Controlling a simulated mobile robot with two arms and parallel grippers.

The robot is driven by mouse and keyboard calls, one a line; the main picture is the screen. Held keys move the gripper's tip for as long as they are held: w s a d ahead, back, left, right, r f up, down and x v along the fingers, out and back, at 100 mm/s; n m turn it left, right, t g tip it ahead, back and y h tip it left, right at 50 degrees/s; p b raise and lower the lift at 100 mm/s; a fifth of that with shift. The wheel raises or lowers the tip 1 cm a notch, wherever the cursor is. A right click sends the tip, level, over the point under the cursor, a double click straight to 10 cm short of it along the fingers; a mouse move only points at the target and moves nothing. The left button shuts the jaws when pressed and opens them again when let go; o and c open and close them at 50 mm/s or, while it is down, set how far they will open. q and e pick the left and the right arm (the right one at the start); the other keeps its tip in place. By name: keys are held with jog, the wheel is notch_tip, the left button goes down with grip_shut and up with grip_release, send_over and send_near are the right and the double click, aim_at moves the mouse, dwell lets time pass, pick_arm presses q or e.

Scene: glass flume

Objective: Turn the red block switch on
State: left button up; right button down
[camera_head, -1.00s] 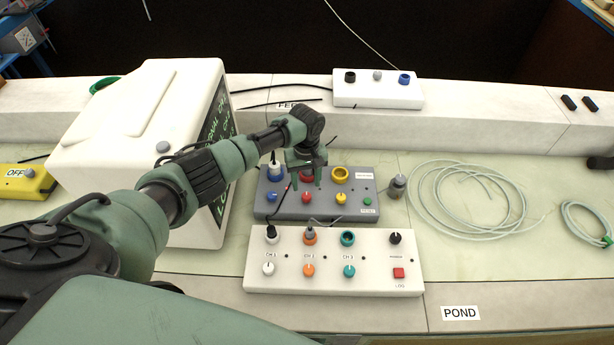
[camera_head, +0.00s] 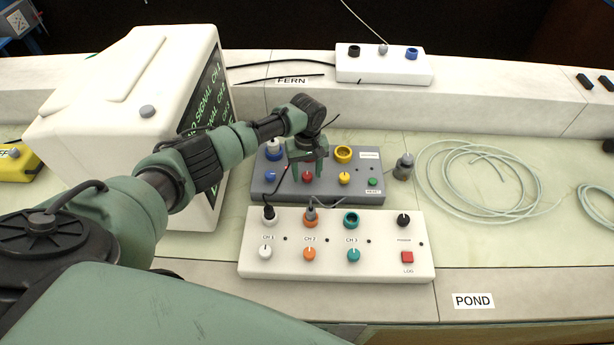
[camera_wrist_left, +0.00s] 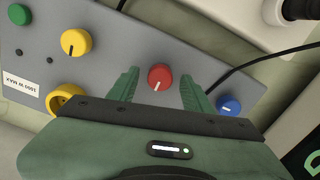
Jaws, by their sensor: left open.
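The grey block (camera_head: 275,190) stands behind the white channel box. On it a red knob (camera_head: 307,177) sits in the front row, between a blue knob and a yellow knob; the red socket behind it is mostly hidden by my gripper. My left gripper (camera_head: 306,175) is open, with its fingers pointing down at the red knob. In the left wrist view the red knob (camera_wrist_left: 160,77) shows between the two finger tips (camera_wrist_left: 160,88), with a gap on each side. A white mark shows on the knob. My right gripper is not in view.
The white channel box (camera_head: 330,268) with knobs and a red button (camera_head: 407,257) lies in front. A tall white case (camera_head: 120,110) stands left, close to my left arm. A grey plug (camera_head: 403,168) and coiled tubing (camera_head: 480,180) lie to the right.

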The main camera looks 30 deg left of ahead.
pick_arm(q)
grip_shut()
jog(key=shift+m, duration=0.3)
jog(key=m, duration=0.4)
jog(key=shift+d+p, duration=0.1)
jog(key=shift+p, duration=0.3)
jog(key=m, duration=0.4)
jog(key=shift+m, duration=0.4)
jog(key=m, duration=0.4)
jog(key=shift+d+m, duration=0.1)
jog(key=shift+m, duration=2.1)
